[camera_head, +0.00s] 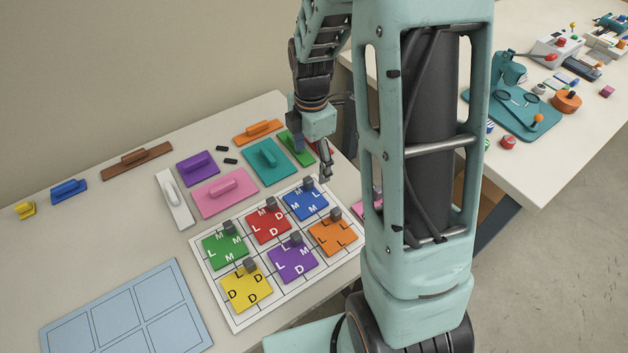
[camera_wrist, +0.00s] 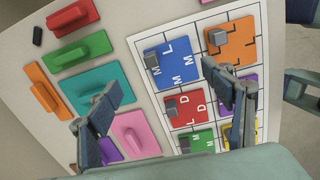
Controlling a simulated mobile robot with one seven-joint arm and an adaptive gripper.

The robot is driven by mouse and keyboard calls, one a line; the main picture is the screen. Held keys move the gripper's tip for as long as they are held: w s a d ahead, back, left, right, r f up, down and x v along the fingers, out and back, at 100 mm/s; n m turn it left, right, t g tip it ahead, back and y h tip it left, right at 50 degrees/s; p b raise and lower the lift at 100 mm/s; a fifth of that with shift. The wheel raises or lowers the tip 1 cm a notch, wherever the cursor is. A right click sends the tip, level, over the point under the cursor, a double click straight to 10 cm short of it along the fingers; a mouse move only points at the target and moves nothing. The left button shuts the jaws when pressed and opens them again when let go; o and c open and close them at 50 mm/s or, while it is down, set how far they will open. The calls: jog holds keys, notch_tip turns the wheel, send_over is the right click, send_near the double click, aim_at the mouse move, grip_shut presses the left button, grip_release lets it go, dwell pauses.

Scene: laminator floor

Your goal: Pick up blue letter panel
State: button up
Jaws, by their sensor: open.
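In the head view my gripper (camera_head: 325,160) is above the far edge of the board, close to the blue panel, partly hidden by my arm.
Red (camera_head: 268,226), green (camera_head: 224,246), yellow (camera_head: 246,287), purple (camera_head: 292,262) and orange (camera_head: 333,236) letter panels share the board. Several handled blocks, including a teal one (camera_head: 265,162) and a pink one (camera_head: 224,195), lie behind it. A light-blue tray (camera_head: 127,310) is at front left.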

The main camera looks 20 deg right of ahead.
jog(key=n, duration=0.1)
send_over(312, 196)
jog(key=shift+g, duration=0.3)
notch_tip(312, 196, down, 5)
jog(key=shift+w+f, duration=0.1)
jog(key=shift+f+p, duration=0.45)
jog(key=shift+f, duration=2.6)
jog(key=c, duration=1.3)
jog(key=shift+r, duration=0.1)
